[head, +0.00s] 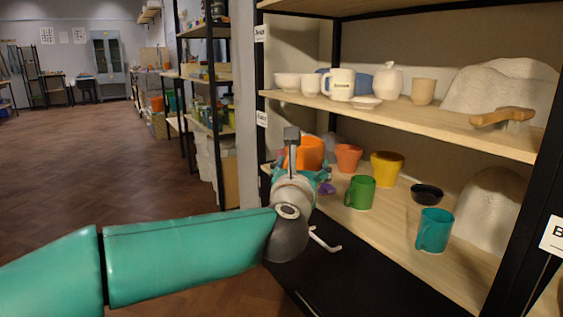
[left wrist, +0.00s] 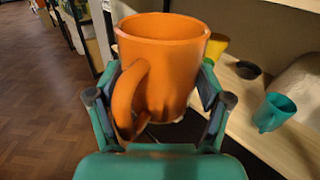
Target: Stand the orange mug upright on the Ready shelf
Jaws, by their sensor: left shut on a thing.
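My left gripper (head: 301,172) is shut on the orange mug (head: 307,150). In the left wrist view the mug (left wrist: 165,60) is upright between the two fingers, mouth up, with its handle (left wrist: 129,98) towards the camera. In the head view the gripper and wrist cover the mug's lower part. The mug is at the left end of the lower wooden shelf (head: 395,235), near its front edge. I cannot tell whether its base touches the board. The small shelf labels (head: 262,118) are too blurred to read. My right gripper is not in view.
A salmon pot (head: 348,158), yellow pot (head: 386,169), green mug (head: 360,192), black bowl (head: 426,194) and teal mug (head: 434,230) stand on the lower shelf. A black post (head: 520,160) stands at right.

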